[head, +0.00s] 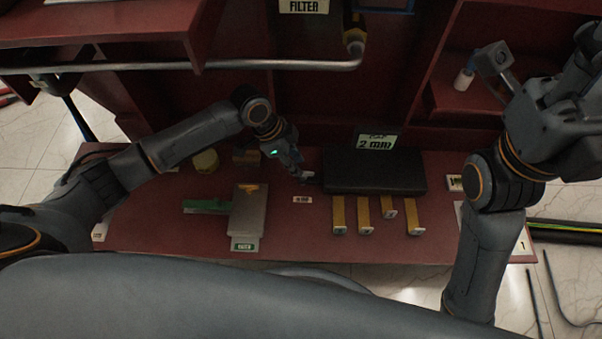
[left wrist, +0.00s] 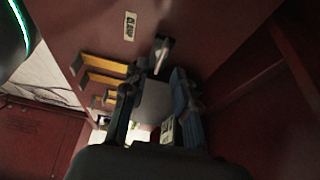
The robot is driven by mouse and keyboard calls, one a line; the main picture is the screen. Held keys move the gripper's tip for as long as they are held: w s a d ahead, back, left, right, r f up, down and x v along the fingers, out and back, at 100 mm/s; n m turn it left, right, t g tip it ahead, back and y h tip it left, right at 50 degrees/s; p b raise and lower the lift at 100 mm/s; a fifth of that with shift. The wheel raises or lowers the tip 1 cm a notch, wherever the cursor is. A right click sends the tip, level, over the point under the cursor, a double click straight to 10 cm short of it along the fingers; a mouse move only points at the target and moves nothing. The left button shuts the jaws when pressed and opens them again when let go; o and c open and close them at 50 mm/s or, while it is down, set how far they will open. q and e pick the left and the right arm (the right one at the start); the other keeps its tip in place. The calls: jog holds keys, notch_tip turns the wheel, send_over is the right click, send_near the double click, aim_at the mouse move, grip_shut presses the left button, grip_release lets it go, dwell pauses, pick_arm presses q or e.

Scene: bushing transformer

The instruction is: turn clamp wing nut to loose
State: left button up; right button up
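The clamp with its wing nut (left wrist: 161,52) is a small, pale metallic piece beyond my left fingertips in the left wrist view. In the head view the clamp (head: 307,176) is small and partly hidden by my left gripper (head: 297,168). In the left wrist view my left gripper (left wrist: 153,86) has its fingers apart, with a gap between them and nothing clearly held. The wing nut lies ahead of the gap; contact cannot be told. A label reading CLAMP (head: 302,199) sits just in front of it. My right arm is raised at the right; its fingers are not clear.
A dark case (head: 375,171) stands right of the clamp on the red bench (head: 300,244). Several yellow strips (head: 364,214) lie in front of it. A grey plate (head: 248,212) and a green piece (head: 203,206) lie to the left. A pipe (head: 200,67) crosses above.

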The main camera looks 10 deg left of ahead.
pick_arm(q)
jog(key=shift+b+x, duration=0.7)
jog(key=shift+x, duration=1.15)
grip_shut()
